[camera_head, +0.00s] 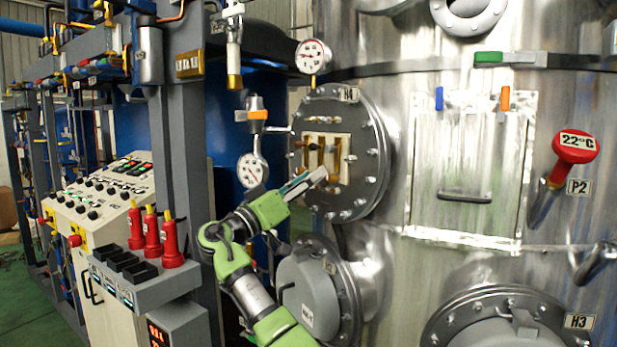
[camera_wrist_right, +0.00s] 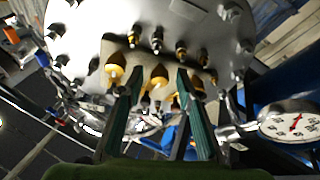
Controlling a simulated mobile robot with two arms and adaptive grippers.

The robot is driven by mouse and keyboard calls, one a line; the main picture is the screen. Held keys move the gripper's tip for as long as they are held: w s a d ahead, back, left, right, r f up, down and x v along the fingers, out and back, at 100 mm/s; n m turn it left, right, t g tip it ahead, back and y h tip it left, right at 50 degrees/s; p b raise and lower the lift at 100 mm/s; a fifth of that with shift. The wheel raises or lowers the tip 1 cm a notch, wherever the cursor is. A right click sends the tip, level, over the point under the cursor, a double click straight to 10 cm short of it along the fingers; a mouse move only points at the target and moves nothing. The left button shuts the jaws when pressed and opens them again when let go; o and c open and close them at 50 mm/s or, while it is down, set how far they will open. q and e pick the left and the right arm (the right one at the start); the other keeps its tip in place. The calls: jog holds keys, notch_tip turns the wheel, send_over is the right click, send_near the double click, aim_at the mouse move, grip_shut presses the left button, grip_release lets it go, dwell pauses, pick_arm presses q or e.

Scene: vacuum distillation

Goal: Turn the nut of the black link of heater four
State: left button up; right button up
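Heater four is the round bolted steel flange (camera_head: 372,135) tagged H4 on the tank. A cream terminal plate (camera_head: 343,141) with brass fittings sits at its middle. In the right wrist view the terminal plate (camera_wrist_right: 150,52) carries several brass nuts and studs; one brass nut (camera_wrist_right: 158,75) shows between my fingertips. I cannot make out which link is black. My right gripper (camera_head: 322,177) is at the lower edge of the plate. Its two fingers stand apart in the wrist view (camera_wrist_right: 157,77); I cannot tell whether they touch anything. My left gripper is not in view.
A pressure gauge (camera_head: 251,170) hangs left of the flange, and another gauge (camera_head: 313,56) is above it. A control panel (camera_head: 97,208) and red-handled tools (camera_head: 171,240) stand at left.

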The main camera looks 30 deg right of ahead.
grip_shut()
